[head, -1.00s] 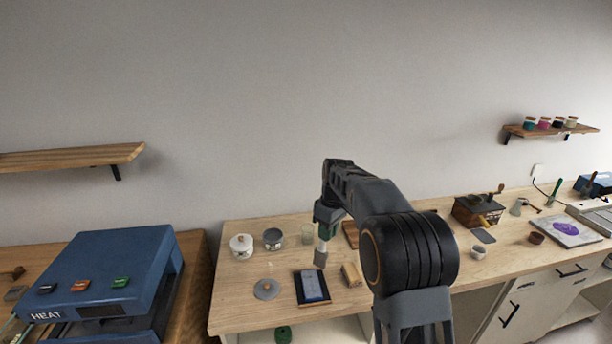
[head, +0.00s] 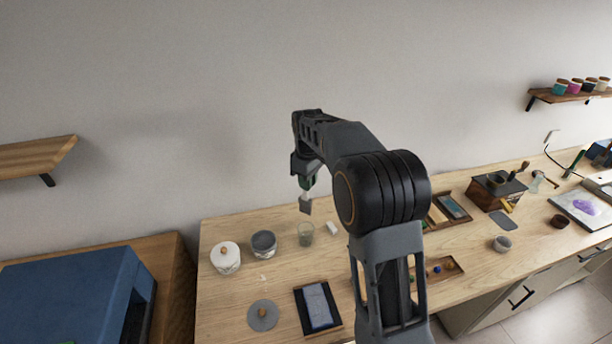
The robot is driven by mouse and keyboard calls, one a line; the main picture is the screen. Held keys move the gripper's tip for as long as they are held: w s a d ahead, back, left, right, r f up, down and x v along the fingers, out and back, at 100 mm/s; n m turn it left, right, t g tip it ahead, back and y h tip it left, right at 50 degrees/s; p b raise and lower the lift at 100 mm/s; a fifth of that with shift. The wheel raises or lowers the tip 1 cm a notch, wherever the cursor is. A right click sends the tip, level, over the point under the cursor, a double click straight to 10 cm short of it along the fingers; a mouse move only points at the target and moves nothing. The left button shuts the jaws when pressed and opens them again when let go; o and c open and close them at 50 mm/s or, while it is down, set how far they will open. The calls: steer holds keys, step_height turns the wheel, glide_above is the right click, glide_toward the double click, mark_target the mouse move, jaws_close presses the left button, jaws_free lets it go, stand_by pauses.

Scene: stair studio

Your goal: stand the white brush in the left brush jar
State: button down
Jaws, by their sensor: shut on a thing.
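My gripper (head: 306,184) points down above the back of the wooden worktop, shut on a small upright thing that I take to be the white brush (head: 305,205). Only its pale grey lower end shows clearly, and the rest is hidden or too small to make out. A clear glass jar (head: 305,235), apparently the left brush jar, stands upright on the worktop below the gripper. The held thing hangs over the jar in the picture, with a gap between its lower end and the rim. I cannot tell whether it is exactly above the opening.
A white lidded pot (head: 226,258) and a grey pot (head: 263,245) stand left of the glass jar. A small white block (head: 333,228) lies to its right. A grey disc (head: 262,316) and a dark-framed tray (head: 318,308) lie in front. A wooden box (head: 494,190) stands farther right.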

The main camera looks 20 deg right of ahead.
mark_target(308, 206)
steer(key=shift+s+f, duration=0.1)
steer(key=shift+f, duration=2.7)
steer(key=shift+f+b, duration=2)
steer(key=shift+f, duration=0.8)
steer(key=c, duration=1)
jaws_free()
steer(key=shift+r, duration=0.1)
step_height(308, 206, up, 14)
steer(key=shift+f+b, duration=0.2)
steer(key=shift+b, duration=0.6)
